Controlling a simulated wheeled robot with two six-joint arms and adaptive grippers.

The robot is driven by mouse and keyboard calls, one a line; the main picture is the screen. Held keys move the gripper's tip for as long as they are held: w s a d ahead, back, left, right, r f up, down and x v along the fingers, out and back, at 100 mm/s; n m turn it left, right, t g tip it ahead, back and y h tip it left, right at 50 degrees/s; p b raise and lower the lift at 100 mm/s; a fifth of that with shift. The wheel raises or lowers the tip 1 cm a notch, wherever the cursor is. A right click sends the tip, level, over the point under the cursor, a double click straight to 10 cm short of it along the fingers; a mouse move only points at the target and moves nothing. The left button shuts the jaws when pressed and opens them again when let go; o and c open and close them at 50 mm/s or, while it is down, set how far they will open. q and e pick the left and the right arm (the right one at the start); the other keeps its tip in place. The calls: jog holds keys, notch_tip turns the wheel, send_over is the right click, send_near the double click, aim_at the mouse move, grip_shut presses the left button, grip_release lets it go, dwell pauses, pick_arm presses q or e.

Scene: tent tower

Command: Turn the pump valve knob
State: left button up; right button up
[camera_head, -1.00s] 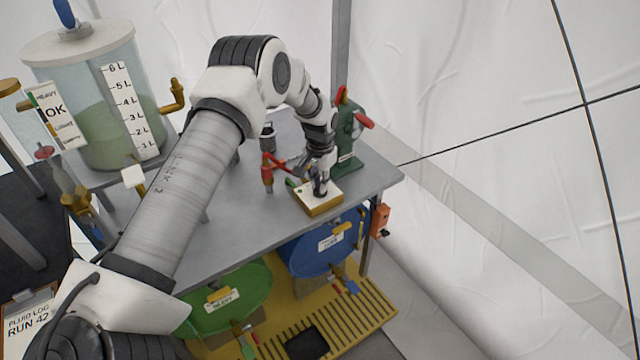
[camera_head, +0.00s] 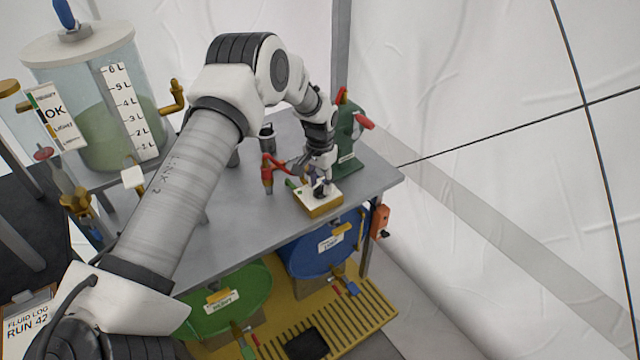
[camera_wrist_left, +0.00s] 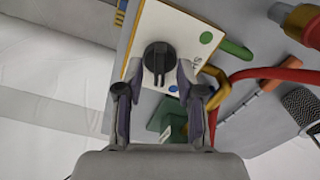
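The black pump valve knob (camera_wrist_left: 158,57) sits on a white panel (camera_wrist_left: 203,16) with a blue and a green dot. In the head view this panel tops a small yellow-sided box (camera_head: 320,208) near the table's front edge. My left gripper (camera_wrist_left: 159,72) has its fingers apart, one on each side of the knob, with gaps showing between fingers and knob. In the head view the left gripper (camera_head: 321,186) points down over the box and hides most of the knob. My right gripper is in neither view.
A green pump body (camera_head: 348,130) with red handles stands just behind the gripper. A red and orange valve (camera_head: 267,172) stands left of the box. A clear tank (camera_head: 100,110) is at left. Blue (camera_head: 310,262) and green (camera_head: 235,300) drums sit below the table (camera_head: 235,235).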

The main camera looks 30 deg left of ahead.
pick_arm(q)
notch_tip(320, 180, up, 11)
jog(key=shift+r, duration=0.1)
dwell(0.4)
jog(key=g, duration=0.1)
send_over(320, 186)
jog(key=s+d, duration=0.2)
jog(key=s, duration=0.1)
notch_tip(320, 186, down, 6)
jog(key=s+d+f+m+g, duration=0.1)
jog(key=s+d+f+g, duration=0.15)
jog(key=s+f, duration=0.5)
jog(key=s+d+f+g, duration=0.1)
jog(key=s+d+f, duration=0.3)
jog(key=s+f, duration=0.3)
jog(key=s+d+f+n+t, duration=0.1)
jog(key=s+d+t, duration=0.1)
jog(key=s, duration=0.8)
jog(key=s+d+f+n+t, duration=0.1)
jog(key=s+d+f+t, duration=0.1)
jog(key=s, duration=0.8)
jog(key=shift+s+d+f, duration=0.15)
jog(key=shift+d+f, duration=0.15)
jog(key=shift+d, duration=0.5)
